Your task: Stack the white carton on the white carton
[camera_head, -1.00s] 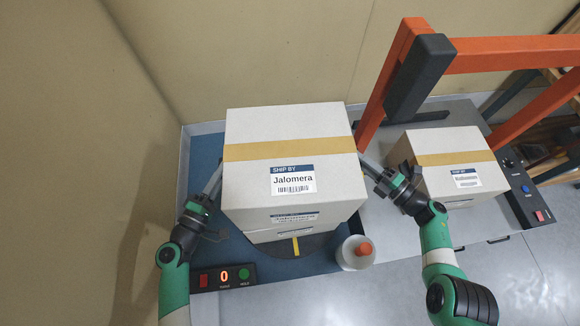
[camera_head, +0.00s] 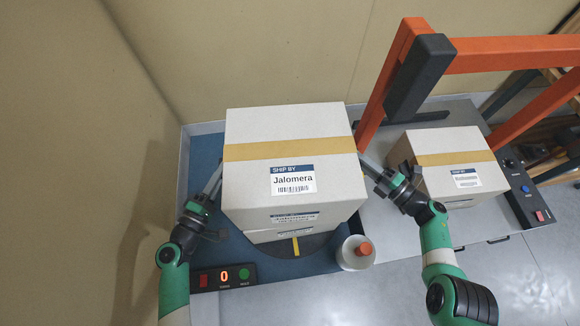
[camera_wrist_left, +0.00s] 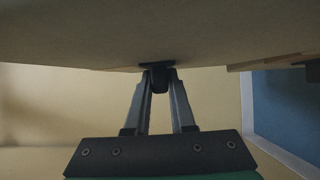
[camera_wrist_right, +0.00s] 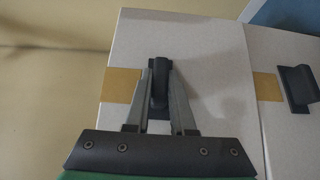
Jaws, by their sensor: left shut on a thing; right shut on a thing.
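One white carton (camera_head: 290,140) with yellow tape and a "Jalomera" label is directly over another white carton (camera_head: 282,236), which shows only as a strip below it. I cannot tell whether they fully touch. My left gripper (camera_head: 213,188) is at the upper carton's left side, shut on its dark handle, as the left wrist view (camera_wrist_left: 158,75) shows. My right gripper (camera_head: 366,163) is at its right side, shut on the handle there, seen in the right wrist view (camera_wrist_right: 158,82). The lower carton's own side handle (camera_wrist_right: 298,87) is free in that view.
A similar taped carton (camera_head: 450,150) stands on the grey surface to the right, behind my right arm. A control box (camera_head: 223,276) is at front left. An orange frame (camera_head: 395,65) rises behind right.

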